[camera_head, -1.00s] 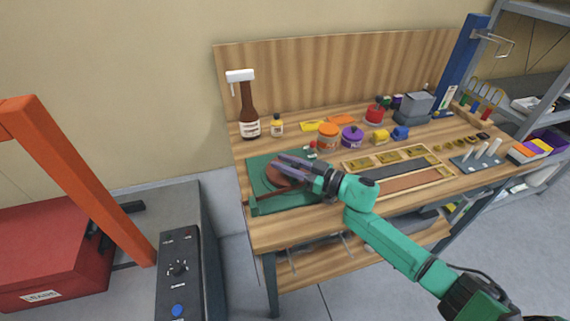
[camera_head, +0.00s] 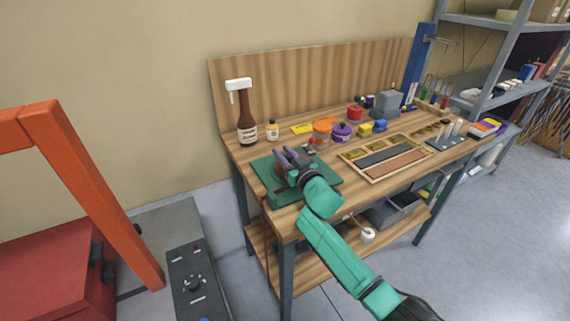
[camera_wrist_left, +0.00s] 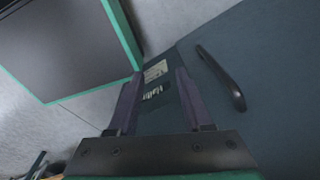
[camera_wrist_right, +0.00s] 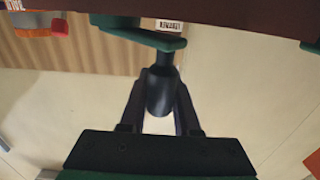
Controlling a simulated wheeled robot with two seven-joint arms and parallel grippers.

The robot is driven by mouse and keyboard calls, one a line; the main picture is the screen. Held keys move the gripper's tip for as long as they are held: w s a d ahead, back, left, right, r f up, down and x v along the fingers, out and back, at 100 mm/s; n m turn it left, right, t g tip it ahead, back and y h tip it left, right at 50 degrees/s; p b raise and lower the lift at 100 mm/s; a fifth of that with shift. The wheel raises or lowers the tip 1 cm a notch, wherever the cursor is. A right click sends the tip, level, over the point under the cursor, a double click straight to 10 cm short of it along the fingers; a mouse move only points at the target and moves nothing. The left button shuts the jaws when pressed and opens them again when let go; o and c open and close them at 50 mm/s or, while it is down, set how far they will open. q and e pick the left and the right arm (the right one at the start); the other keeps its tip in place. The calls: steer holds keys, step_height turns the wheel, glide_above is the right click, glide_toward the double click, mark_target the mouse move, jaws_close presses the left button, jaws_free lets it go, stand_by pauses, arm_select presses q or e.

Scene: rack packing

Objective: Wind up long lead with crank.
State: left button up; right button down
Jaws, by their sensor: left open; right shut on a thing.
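The lead winder stands on a green base (camera_head: 326,186) at the left end of the workbench. Its drum is mostly hidden behind my right gripper (camera_head: 284,154). In the right wrist view the dark crank knob (camera_wrist_right: 160,88) sits between the fingers of my right gripper (camera_wrist_right: 158,105), which is shut on it. A green crank arm (camera_wrist_right: 138,34) and a dark brown drum edge (camera_wrist_right: 215,10) show above. A thin brown lead (camera_head: 265,222) appears to hang over the bench's front edge. My left gripper (camera_wrist_left: 155,95) is open and empty, facing a dark panel; it is outside the head view.
A spray bottle (camera_head: 245,115), small jars (camera_head: 322,134) and a wooden tray (camera_head: 388,158) stand on the bench (camera_head: 290,222). An orange frame (camera_head: 85,190), red box (camera_head: 55,275) and control panel (camera_head: 200,280) are at left. A dark handle (camera_wrist_left: 220,78) is near my left gripper.

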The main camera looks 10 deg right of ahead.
steer(key=m+h+b, duration=0.1)
steer(key=f+h+b, duration=0.1)
steer(key=b, duration=0.1)
steer(key=shift+w+a+m, duration=0.15)
steer(key=shift+w+m, duration=0.05)
steer(key=shift+m, duration=0.2)
steer(key=h+b, duration=0.1)
steer(key=b, duration=0.1)
steer(key=m+h+b, duration=0.1)
steer(key=b, duration=0.1)
steer(key=shift+w+a+r+t+h, duration=0.1)
steer(key=shift+w+r+t+h, duration=0.1)
steer(key=shift+w+t+h, duration=0.1)
steer(key=shift+w+r+m+h+b, duration=0.1)
steer(key=shift+r+m+h+b, duration=0.3)
steer(key=shift+b, duration=0.35)
arm_select(q)
step_height(320, 180, down, 10)
steer(key=d, duration=0.1)
steer(key=shift+s+d, duration=0.15)
steer(key=shift+d, duration=0.15)
steer(key=shift+a, duration=0.1)
arm_select(e)
steer(key=c, duration=0.6)
jaws_free()
steer(key=shift+f, duration=0.1)
